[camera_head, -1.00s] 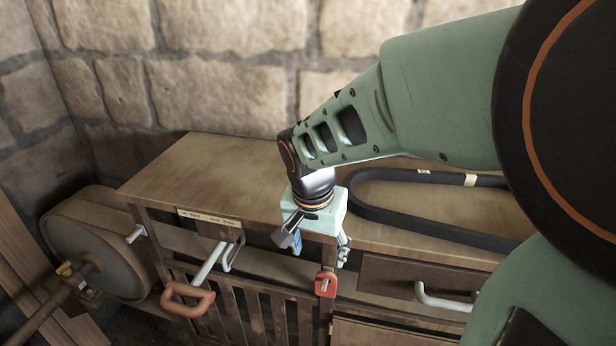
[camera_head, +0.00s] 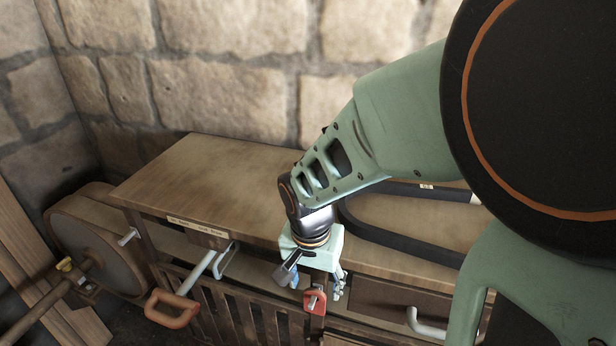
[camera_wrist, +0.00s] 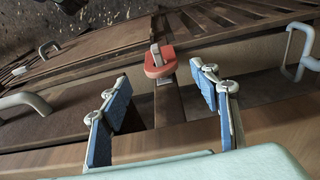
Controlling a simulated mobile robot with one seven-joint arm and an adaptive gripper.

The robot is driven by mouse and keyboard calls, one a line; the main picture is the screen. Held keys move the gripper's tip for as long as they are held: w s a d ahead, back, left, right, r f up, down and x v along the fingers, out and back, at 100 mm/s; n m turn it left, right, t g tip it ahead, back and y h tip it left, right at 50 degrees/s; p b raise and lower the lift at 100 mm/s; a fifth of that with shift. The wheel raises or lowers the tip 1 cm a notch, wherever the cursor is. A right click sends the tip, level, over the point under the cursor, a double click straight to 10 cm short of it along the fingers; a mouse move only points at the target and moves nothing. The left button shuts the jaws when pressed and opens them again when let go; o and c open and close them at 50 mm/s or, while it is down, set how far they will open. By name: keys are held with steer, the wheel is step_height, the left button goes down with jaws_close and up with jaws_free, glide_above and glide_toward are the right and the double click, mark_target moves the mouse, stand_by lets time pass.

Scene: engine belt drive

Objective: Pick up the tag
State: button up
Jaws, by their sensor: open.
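The red tag (camera_head: 314,303) hangs at the front of the wooden bench, beside a drawer front. In the wrist view the tag (camera_wrist: 160,62) shows ahead of my gripper, with a small grey metal piece on it. My gripper (camera_head: 314,284) is just above the tag in the head view. In the wrist view my gripper (camera_wrist: 160,88) is open, with its blue-padded fingers apart and nothing between them. The tag lies beyond the fingertips, roughly centred between them, and I see no contact.
The bench top (camera_head: 190,170) carries a black belt (camera_head: 400,240) behind my arm. A crank handle with an orange-red grip (camera_head: 172,308) sticks out at left. A drawer handle (camera_head: 425,322) is at right. A large wheel (camera_head: 90,240) stands left of the bench.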

mark_target(315, 291)
steer(key=shift+w+d+f, duration=0.1)
steer(key=shift+w+f, duration=0.15)
steer(key=shift+f, duration=1.25)
steer(key=shift+w+f, duration=0.2)
steer(key=shift+f, duration=1.25)
steer(key=shift+c, duration=0.7)
steer(key=c, duration=0.9)
steer(key=shift+r, duration=0.15)
